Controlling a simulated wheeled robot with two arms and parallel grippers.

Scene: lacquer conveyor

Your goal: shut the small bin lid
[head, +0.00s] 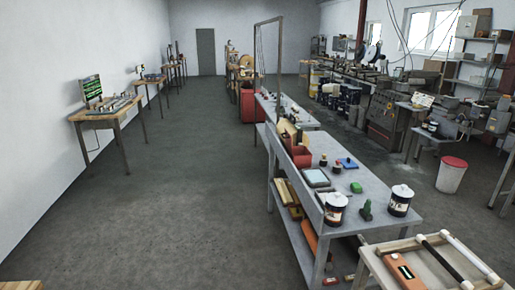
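A white bin (451,179) with a red top (454,162) stands on the floor at the right, beyond the long grey workbench. The red top appears to cover the bin's mouth; I cannot tell if it is fully shut. A small red open-looking box (301,156) sits on the workbench. A larger red bin (248,105) stands on the floor farther back, and its top is hard to make out. I cannot tell which of these is the small bin. Neither of my grippers is in view.
The long grey workbench (345,190) holds cans, a green bottle (366,210) and small parts. A wooden-framed table (425,262) stands at the lower right. Machines (385,112) and shelves line the right. The floor at left and centre is clear, with small tables along the left wall.

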